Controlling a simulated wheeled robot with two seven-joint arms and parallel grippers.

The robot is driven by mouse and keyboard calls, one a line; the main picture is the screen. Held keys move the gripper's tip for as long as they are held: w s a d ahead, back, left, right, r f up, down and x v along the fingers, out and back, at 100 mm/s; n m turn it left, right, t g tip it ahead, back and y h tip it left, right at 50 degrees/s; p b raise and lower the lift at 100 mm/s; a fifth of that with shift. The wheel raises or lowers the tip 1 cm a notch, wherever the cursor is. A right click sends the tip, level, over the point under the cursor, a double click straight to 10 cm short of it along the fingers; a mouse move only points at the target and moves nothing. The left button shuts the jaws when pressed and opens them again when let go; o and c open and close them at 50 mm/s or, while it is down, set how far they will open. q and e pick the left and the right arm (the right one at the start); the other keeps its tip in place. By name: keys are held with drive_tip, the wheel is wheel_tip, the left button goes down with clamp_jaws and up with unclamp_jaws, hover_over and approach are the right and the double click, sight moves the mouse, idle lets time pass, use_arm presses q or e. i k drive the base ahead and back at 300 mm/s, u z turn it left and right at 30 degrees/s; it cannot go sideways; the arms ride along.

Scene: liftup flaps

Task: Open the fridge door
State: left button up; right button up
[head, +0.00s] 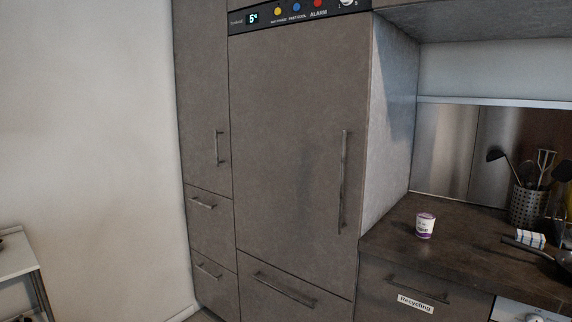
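The fridge door (285,140) is a tall grey-brown panel in the middle of the head view, under a black control strip (300,12) with a small display and coloured buttons. The door looks closed and flush with the panels around it. Its long vertical metal handle (344,182) is on the right side of the panel. Neither of my grippers shows in the head view.
A drawer (290,290) with a horizontal handle is below the door. Narrow cabinets (205,90) stand to its left. At right, a dark counter (455,225) carries a cup (425,225) and a utensil holder (527,205). A white side table (18,256) is at far left.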

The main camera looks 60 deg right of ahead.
sight(299, 93)
drive_tip(key=i, duration=0.5)
drive_tip(key=z, duration=0.85)
